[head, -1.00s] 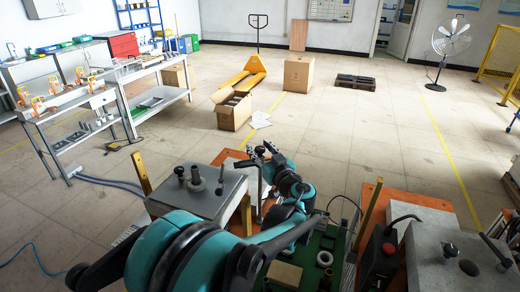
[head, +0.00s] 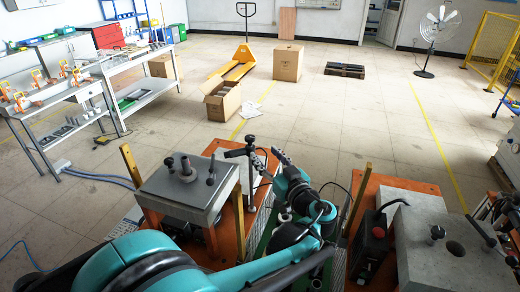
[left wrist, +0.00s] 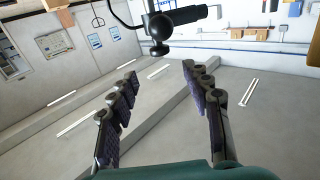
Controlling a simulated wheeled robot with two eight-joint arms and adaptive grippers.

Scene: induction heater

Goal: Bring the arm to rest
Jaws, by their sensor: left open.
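That view looks past the fingers to ceiling lights and a wall. My right gripper does not show.
A black device on a post (head: 249,172) stands close beside the left gripper. Grey blocks stand on orange stands to the left (head: 190,190) and right (head: 462,262). An upright brass bar (head: 357,200) is right of the wrist. The floor beyond is open, with a carton (head: 221,101).

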